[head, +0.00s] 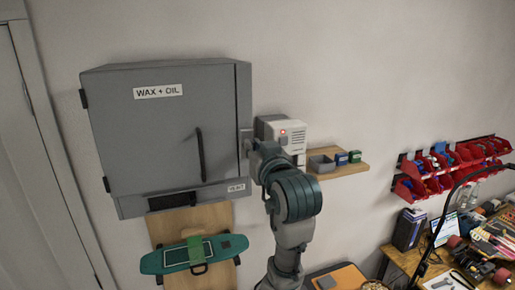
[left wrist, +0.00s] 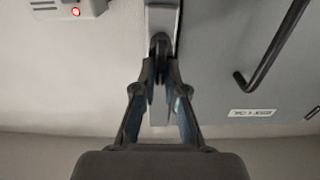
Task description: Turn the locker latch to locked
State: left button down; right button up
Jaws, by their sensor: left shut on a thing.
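The grey locker (head: 165,110) labelled "WAX + OIL" hangs on the wall with its door shut. It has a dark bar handle (head: 201,155). The latch (head: 245,137) is at the locker's right edge, mostly hidden by my gripper in the head view. My left gripper (head: 252,153) is there. In the left wrist view the fingers (left wrist: 161,68) are closed around the dark end of the latch (left wrist: 160,42), with a grey strip running between them. The latch's exact angle is hard to tell. My right gripper is not in view.
A white box (head: 285,133) with a lit red light is close right of the latch. A small wooden shelf (head: 345,170) holds little boxes. A green skateboard (head: 195,254) is mounted below the locker. Red bins (head: 425,185) and a cluttered bench (head: 405,262) are at right.

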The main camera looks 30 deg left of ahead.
pick_arm(q)
jog(key=shift+w+a, duration=0.1)
jog(key=m+b, duration=0.1)
jog(key=m, duration=0.4)
jog(key=m+b, duration=0.1)
jog(key=m, duration=0.5)
jog(key=m+b, duration=0.1)
jog(key=m, duration=0.5)
jog(key=shift+w+d+f, duration=0.35)
jog(key=shift+w+f, duration=0.05)
jog(key=shift+m, duration=0.4)
